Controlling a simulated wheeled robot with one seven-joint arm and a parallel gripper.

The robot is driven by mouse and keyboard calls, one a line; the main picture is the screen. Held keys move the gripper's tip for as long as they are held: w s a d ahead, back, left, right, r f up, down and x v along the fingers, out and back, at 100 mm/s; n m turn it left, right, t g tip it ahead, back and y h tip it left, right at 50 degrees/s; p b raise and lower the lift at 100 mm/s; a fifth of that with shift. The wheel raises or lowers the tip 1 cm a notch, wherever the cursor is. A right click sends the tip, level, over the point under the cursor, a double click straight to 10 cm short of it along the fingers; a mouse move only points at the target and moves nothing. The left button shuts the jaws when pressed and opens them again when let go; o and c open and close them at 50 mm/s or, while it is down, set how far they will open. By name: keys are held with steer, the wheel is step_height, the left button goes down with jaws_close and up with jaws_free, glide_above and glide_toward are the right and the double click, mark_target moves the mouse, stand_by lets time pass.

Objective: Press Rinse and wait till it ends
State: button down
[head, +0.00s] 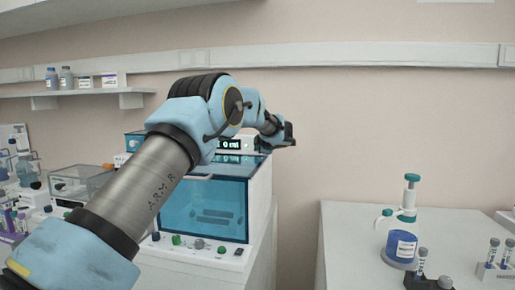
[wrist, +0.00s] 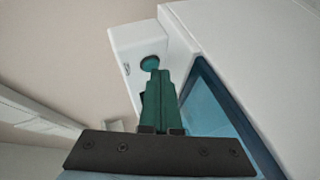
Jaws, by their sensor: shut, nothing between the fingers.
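A white machine with a blue-tinted glass front (head: 205,208) stands behind my arm, left of centre in the head view. A display (head: 229,144) at its top is lit with small characters that look like "0 ml". My gripper (head: 290,134) is beside the right end of that display. In the wrist view my gripper (wrist: 151,70) has its green fingers shut and empty. No "Rinse" label is readable.
Knobs (head: 199,243) line the machine's lower front. A wall shelf (head: 100,92) with bottles and boxes is at upper left.

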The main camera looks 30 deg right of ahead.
mark_target(256, 158)
steer(key=shift+s+a+b, duration=0.55)
steer(key=shift+s+b, duration=0.05)
steer(key=shift+f, duration=0.1)
steer(key=shift+s+a+f+b, duration=0.1)
steer(key=shift+s+a+b, duration=0.75)
steer(key=shift+b, duration=0.35)
steer(key=shift+s+a+b, duration=0.7)
steer(key=shift+s+a, duration=0.15)
steer(key=shift+s, duration=0.1)
steer(key=shift+r, duration=0.2)
